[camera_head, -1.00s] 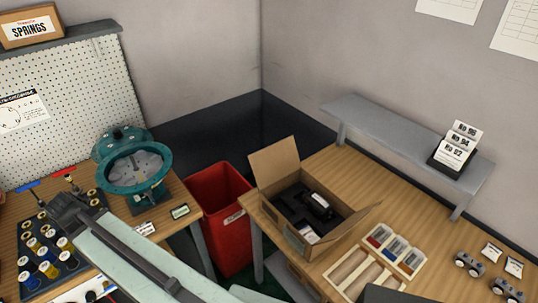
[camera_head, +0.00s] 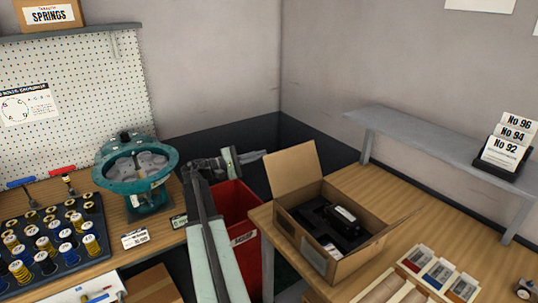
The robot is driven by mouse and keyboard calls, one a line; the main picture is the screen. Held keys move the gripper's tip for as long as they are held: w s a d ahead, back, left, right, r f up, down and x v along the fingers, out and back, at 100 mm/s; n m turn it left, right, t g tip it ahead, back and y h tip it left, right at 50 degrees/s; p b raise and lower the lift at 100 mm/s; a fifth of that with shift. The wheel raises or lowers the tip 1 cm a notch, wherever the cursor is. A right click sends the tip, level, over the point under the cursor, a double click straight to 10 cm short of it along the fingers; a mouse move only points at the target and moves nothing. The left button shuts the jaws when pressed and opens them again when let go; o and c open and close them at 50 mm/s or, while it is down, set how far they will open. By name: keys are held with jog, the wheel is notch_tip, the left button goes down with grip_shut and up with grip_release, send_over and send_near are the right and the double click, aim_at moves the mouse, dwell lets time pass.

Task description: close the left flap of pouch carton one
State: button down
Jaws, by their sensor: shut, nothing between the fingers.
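An open brown carton (camera_head: 335,258) sits on the right wooden bench, with a black insert and a black device inside. I cannot read a label naming it as pouch carton one. Its left flap (camera_head: 293,168) stands up, leaning slightly outward. I cannot tell the gap in depth. My arm reaches up from the bottom of the view.
A red bin (camera_head: 240,215) stands between the benches, partly behind my arm. A teal round valve fixture (camera_head: 140,185) and a tray of spools (camera_head: 58,262) are on the left bench. A grey shelf (camera_head: 420,150) runs behind the carton. Cards (camera_head: 440,272) lie to its right.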

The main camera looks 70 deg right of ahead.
aim_at(295, 168)
jog(key=s+d+r+p, duration=0.2)
jog(key=s+d, duration=0.1)
jog(key=s, duration=0.6)
jog(key=shift+d+r+p, duration=0.3)
jog(key=shift+d+r, duration=0.05)
jog(key=shift+r, duration=0.05)
